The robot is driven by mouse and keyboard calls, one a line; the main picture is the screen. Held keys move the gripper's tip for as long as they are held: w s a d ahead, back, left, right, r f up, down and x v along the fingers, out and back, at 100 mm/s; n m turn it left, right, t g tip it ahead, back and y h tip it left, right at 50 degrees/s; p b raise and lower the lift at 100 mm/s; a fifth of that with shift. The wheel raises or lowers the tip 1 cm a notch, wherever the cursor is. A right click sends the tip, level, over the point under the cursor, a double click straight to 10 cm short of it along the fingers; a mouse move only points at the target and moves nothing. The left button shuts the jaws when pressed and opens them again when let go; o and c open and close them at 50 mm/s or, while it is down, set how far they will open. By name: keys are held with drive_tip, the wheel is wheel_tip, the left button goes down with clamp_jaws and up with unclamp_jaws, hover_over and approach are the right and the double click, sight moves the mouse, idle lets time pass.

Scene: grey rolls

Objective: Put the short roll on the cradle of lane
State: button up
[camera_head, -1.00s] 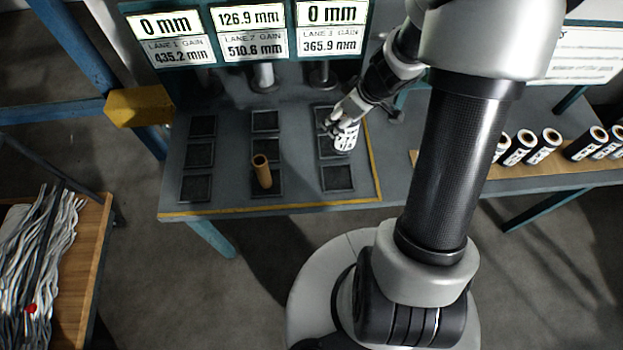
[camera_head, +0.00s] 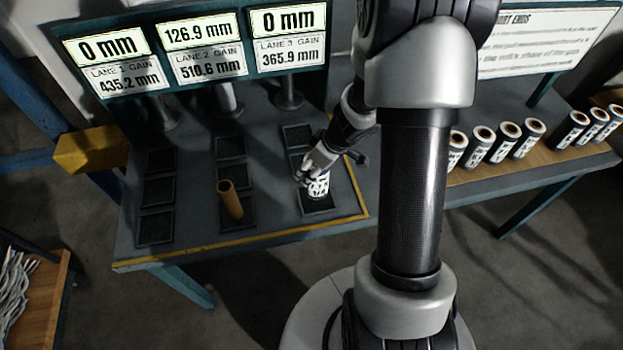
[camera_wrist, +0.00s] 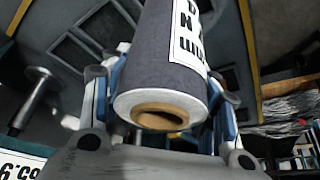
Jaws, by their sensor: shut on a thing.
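My gripper (camera_head: 313,178) is shut on a roll (camera_head: 319,188) with a black-and-white label. In the wrist view the roll (camera_wrist: 158,65) is dark grey with a brown hollow core, and the fingers (camera_wrist: 165,108) sit on both sides of it. In the head view the roll is upright or slightly tilted over the front pad (camera_head: 318,208) of lane 3. I cannot tell whether it touches the pad. The lane 3 sign (camera_head: 289,38) reads 0 mm, gain 365.9 mm. Lane 1 (camera_head: 112,62) reads 0 mm and lane 2 (camera_head: 207,50) reads 126.9 mm.
A bare brown tube (camera_head: 230,199) stands at the front pad of lane 2. Lane 1's pads (camera_head: 156,225) are empty. Several labelled rolls (camera_head: 505,142) stand on a wooden shelf at the right. A yellow block (camera_head: 92,149) is at the bench's left edge.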

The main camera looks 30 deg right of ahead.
sight(318, 189)
wheel_tip(318, 189, down, 4)
drive_tip(key=b, duration=0.3)
drive_tip(key=shift+f, duration=0.15)
drive_tip(key=o, duration=1.2)
drive_tip(key=shift+c, duration=0.2)
